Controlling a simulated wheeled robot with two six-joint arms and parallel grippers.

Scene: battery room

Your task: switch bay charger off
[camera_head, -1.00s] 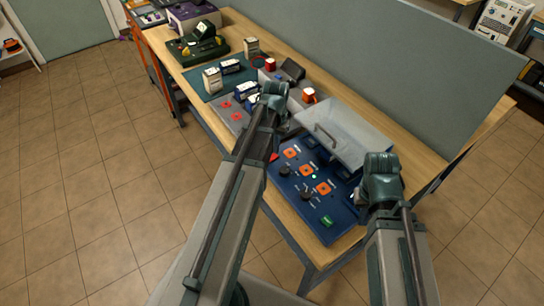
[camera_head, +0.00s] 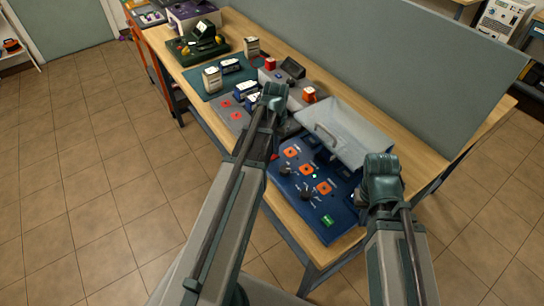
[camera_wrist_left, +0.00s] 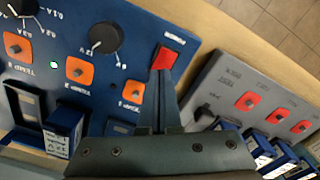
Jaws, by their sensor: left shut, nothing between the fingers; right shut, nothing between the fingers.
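The blue charger panel (camera_head: 300,200) lies on the bench, with knobs, orange square buttons, a lit green lamp (camera_head: 314,176) and a green switch (camera_head: 327,221) at its near corner. A red rocker switch (camera_wrist_left: 164,58) sits at the panel's edge in the left wrist view; in the head view my left arm partly covers it. My left gripper (camera_wrist_left: 164,88) is shut and empty, its tips at the red switch's near edge; I cannot tell if they touch it. My right gripper (camera_head: 352,211) is shut over the panel's right side, its fingertips unclear.
A grey hinged cover (camera_head: 345,132) with a handle stands raised behind the panel. A grey panel (camera_wrist_left: 275,95) with red buttons lies beside the blue one. Blue batteries, boxes and a green device (camera_head: 197,43) stand farther along the bench. A tall grey partition (camera_head: 400,70) backs it.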

